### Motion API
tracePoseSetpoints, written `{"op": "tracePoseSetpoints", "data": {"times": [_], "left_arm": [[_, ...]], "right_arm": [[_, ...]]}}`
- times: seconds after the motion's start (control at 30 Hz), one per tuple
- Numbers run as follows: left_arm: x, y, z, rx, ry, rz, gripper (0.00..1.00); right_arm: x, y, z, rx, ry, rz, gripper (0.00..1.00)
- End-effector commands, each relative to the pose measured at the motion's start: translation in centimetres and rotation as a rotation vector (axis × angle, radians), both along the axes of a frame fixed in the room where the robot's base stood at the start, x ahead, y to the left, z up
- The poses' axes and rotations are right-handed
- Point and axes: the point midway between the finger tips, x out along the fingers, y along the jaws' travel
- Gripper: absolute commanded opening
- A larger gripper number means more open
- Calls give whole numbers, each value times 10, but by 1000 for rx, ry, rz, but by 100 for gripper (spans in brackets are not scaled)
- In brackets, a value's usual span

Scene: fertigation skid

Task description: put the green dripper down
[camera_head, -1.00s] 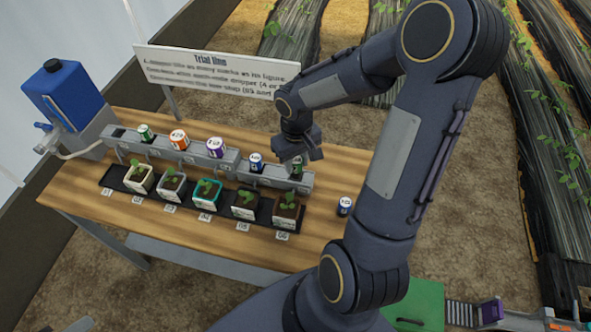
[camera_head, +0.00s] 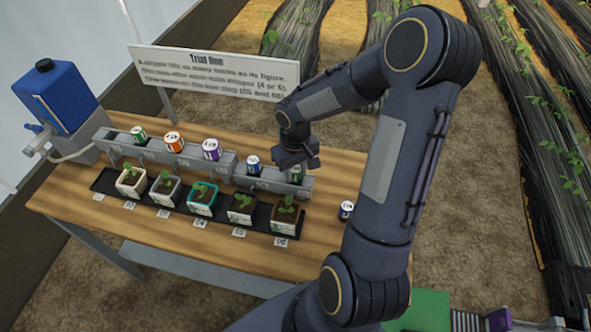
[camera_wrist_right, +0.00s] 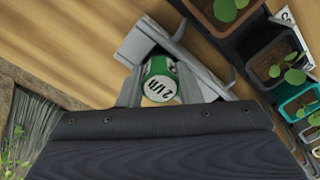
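The green dripper (camera_head: 296,176) is upright at the right end of the grey rail (camera_head: 268,184). In the right wrist view the dripper (camera_wrist_right: 160,82) shows its white top, with a printed mark, between the two fingers of my right gripper (camera_wrist_right: 163,85). The fingers close in on its sides. In the head view my right gripper (camera_head: 297,167) is directly above the rail end and hides part of the dripper. The dripper's base is hidden, so I cannot tell how fully it is seated. My left gripper is not in view.
Other drippers stand on the rail: another green (camera_head: 140,136), an orange (camera_head: 174,142), a purple (camera_head: 211,150) and a blue one (camera_head: 253,165). A loose blue-and-white dripper (camera_head: 346,210) stands on the table at right. Potted seedlings sit in a black tray (camera_head: 150,202) before the rail.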

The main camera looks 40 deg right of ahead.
Motion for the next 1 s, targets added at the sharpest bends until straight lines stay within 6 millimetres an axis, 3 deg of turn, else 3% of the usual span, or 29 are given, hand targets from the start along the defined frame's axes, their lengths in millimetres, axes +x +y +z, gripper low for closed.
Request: {"op": "tracePoseSetpoints", "data": {"times": [0.03, 0.17, 0.57, 1.0], "left_arm": [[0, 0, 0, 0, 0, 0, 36], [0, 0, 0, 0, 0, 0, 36], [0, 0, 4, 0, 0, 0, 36], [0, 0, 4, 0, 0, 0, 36]], "right_arm": [[0, 0, 0, 0, 0, 0, 38], [0, 0, 0, 0, 0, 0, 53], [1, 0, 10, -1, -3, -1, 53], [1, 0, 98, -1, -6, 0, 53]]}}
